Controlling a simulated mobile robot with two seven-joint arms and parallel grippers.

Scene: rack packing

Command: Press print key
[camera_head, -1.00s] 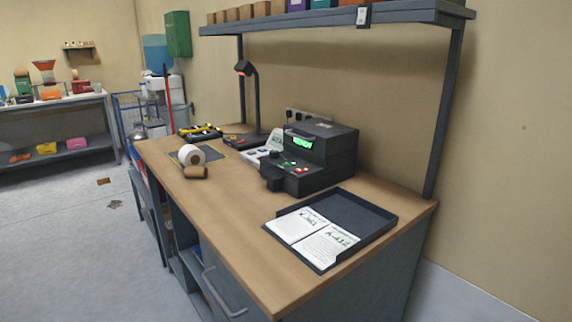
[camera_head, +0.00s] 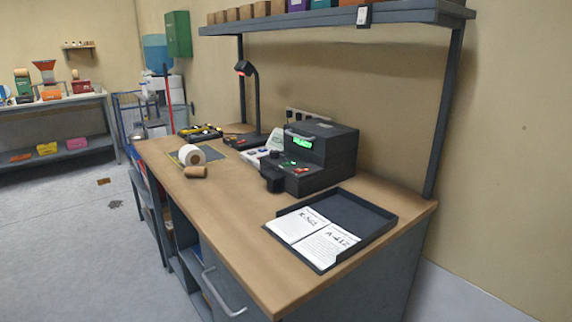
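A black label printer (camera_head: 322,148) stands on the wooden desk (camera_head: 232,215) against the wall. Its small display (camera_head: 301,142) glows green. Small coloured keys (camera_head: 297,168), red and green among them, sit on its front panel; which one is the print key is too small to read. Neither of my grippers shows in the head view.
A black tray (camera_head: 352,208) with two printed cards (camera_head: 312,236) lies at the desk's near right. A white roll (camera_head: 192,154), a brown roll (camera_head: 195,172) and a scanner on a stand (camera_head: 252,105) are at the left. A shelf (camera_head: 330,18) overhangs. The desk's front middle is clear.

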